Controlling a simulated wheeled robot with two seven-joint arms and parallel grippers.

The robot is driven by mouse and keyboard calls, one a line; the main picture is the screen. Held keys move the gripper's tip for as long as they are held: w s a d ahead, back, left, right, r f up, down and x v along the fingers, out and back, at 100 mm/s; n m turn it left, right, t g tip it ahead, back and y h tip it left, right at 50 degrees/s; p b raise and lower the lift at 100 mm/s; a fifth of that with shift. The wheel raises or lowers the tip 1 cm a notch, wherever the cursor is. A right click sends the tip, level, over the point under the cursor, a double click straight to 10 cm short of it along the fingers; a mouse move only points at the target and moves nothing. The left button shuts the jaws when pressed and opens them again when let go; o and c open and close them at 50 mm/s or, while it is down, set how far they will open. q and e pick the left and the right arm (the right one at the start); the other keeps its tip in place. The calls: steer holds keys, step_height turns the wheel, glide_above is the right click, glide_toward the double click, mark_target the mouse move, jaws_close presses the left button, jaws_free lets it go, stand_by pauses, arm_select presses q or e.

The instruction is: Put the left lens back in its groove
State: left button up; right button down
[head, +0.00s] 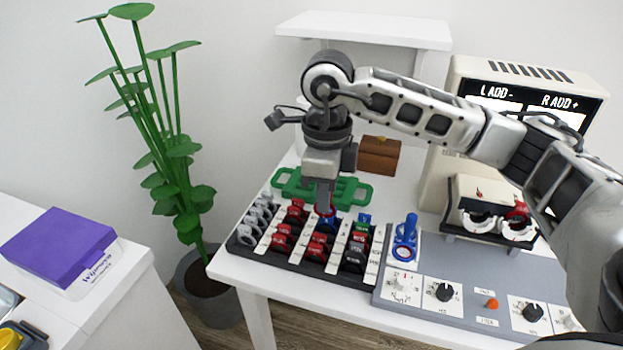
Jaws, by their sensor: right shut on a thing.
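My right gripper (325,208) points straight down over the lens rack (288,262). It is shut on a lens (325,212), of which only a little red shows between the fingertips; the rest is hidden. I cannot tell whether this lens touches a groove. The black rack holds rows of lenses with grey, red, blue, green and black handles, split by white strips. My left gripper is not in view.
A tester (480,195) with two white round holders stands right, a red piece at its right holder. A blue holder (405,240) rises from the grey knob panel (460,300). Behind the rack are a green tray (362,192) and brown box (379,155).

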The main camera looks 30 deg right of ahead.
mark_target(323, 227)
steer(key=shift+w+d+f+m+b, duration=0.15)
steer(key=shift+f+m+b, duration=0.45)
steer(key=shift+f+b, duration=0.3)
step_height(323, 227, down, 2)
steer(key=shift+f+b, duration=0.25)
steer(key=shift+b, duration=0.45)
steer(key=shift+f, duration=0.2)
arm_select(q)
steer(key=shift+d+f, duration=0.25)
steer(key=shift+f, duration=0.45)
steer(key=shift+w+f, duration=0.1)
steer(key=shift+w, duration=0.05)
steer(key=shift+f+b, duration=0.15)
steer(key=shift+b, duration=0.25)
arm_select(e)
steer(key=shift+f, duration=0.2)
